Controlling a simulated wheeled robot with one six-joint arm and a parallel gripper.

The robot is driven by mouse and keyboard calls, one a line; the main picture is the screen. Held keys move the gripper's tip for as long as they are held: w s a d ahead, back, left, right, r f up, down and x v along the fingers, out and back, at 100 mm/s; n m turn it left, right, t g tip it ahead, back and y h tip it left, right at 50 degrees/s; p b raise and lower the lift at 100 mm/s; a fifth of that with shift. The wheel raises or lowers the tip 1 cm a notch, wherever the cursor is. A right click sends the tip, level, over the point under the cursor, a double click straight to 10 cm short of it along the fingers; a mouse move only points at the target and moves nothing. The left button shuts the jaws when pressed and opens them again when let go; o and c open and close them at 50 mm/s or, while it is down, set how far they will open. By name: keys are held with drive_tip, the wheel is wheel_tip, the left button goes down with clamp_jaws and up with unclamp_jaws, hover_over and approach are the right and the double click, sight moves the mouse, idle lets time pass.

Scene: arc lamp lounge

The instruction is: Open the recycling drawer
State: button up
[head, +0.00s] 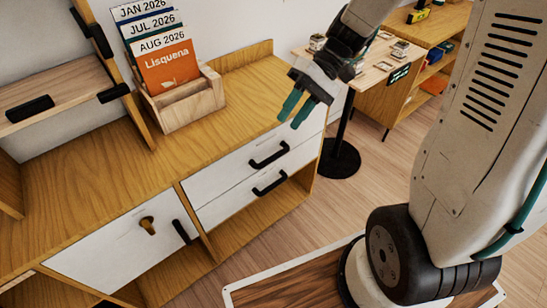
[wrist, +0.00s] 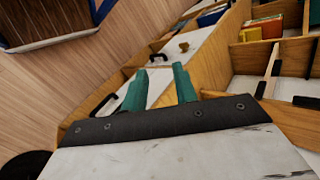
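A wooden cabinet (head: 100,185) has two stacked white drawer fronts at its right end, an upper one (head: 240,170) and a lower one (head: 240,200). Each has a black bar handle, the upper handle (head: 268,155) and the lower handle (head: 270,183). Both drawers look shut. I see no recycling label on either. A white front (head: 110,250) at the left carries a brown knob (head: 147,225) and a black handle (head: 181,232). My gripper (head: 298,110) is open and empty, above and right of the upper handle. Its teal fingers stand apart in the wrist view (wrist: 159,70).
A wooden holder (head: 185,105) with several dated folders stands on the cabinet top. A raised shelf (head: 45,95) with black handles is at the left. A small table (head: 375,65) on a black post stands behind my gripper. Bare floor (head: 330,205) lies before the drawers.

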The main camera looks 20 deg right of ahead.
drive_tip(key=w+d+f+m+t+y, duration=0.1)
drive_tip(key=w+d+f+m+y, duration=0.1)
drive_tip(key=w+f+y, duration=0.4)
drive_tip(key=m+t, duration=0.5)
drive_tip(key=t, duration=0.4)
approach(278, 157)
drive_tip(key=r+x, duration=0.1)
drive_tip(key=x, duration=0.3)
drive_tip(key=shift+a+f, duration=0.4)
drive_tip(key=shift+f, duration=0.2)
drive_tip(key=x, duration=0.6)
drive_tip(key=shift+w+a, duration=0.3)
clamp_jaws()
